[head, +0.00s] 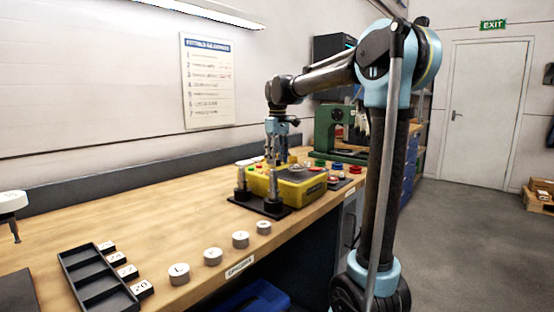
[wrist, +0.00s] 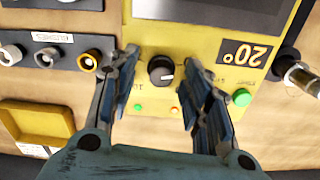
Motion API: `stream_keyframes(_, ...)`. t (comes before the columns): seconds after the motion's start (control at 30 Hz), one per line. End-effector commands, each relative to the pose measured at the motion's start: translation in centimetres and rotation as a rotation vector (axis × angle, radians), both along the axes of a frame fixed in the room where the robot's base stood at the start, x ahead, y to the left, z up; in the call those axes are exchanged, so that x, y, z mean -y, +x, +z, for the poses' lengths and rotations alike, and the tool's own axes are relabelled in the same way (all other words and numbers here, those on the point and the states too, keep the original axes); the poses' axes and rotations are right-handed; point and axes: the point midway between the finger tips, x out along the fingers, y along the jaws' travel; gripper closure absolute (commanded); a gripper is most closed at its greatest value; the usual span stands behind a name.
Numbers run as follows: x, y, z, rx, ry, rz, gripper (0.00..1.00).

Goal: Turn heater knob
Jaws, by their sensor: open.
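The heater knob (wrist: 161,70) is a round black dial with a pale pointer mark, set on a yellow panel (wrist: 216,50). In the wrist view the panel carries a "20°" label (wrist: 245,54) right of the knob. My gripper (wrist: 163,64) is open, with one finger on each side of the knob and a visible gap to both. I cannot tell how far the fingertips are above the panel. In the head view my gripper (head: 277,150) points down over the yellow box (head: 292,185) on the bench; the knob cannot be made out there.
A green button (wrist: 242,97) sits on the panel near the right finger. In the head view, metal posts (head: 272,190) stand before the box. A black tray (head: 95,280) and several white-topped knobs (head: 213,256) lie nearer.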

Motion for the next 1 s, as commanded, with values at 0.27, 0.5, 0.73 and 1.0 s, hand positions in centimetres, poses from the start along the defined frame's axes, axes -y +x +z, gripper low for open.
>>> stream_keyframes(0.27,-0.03,0.00,0.02,0.000,0.000,0.000,0.88)
stream_keyframes(0.5,-0.11,0.02,0.01,0.001,-0.001,0.000,1.00)
stream_keyframes(0.73,-0.13,0.04,0.02,0.001,-0.001,-0.044,1.00)
stream_keyframes(1.0,-0.13,0.06,0.03,0.002,-0.001,-0.215,1.00)
